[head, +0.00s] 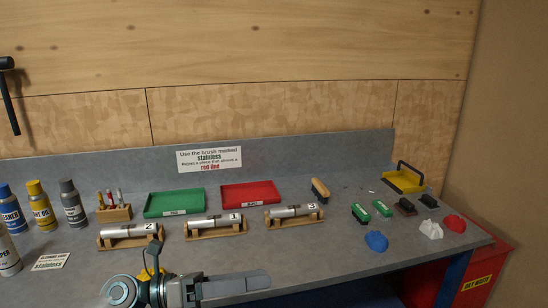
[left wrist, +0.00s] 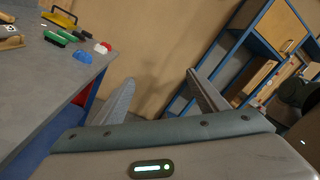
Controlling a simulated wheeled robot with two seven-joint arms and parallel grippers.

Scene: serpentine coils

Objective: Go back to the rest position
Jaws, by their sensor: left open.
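My left gripper (head: 238,285) is at the bottom of the head view, over the front edge of the grey workbench (head: 300,250), pointing right. In the left wrist view its two fingers (left wrist: 160,80) are spread apart with nothing between them. It appears to touch nothing. My right gripper is in neither view. Three metal cylinders lie on wooden cradles on the bench, numbered 2 (head: 128,231), 1 (head: 214,221) and 3 (head: 292,211).
A green tray (head: 174,203) and red tray (head: 251,194) stand behind the cylinders. Bottles (head: 72,203) stand at left. Brushes (head: 381,208), crumpled cloths (head: 376,241) and a yellow dustpan (head: 403,181) lie at right. A red bin (head: 486,265) stands beside the bench; blue shelving (left wrist: 240,45) shows in the wrist view.

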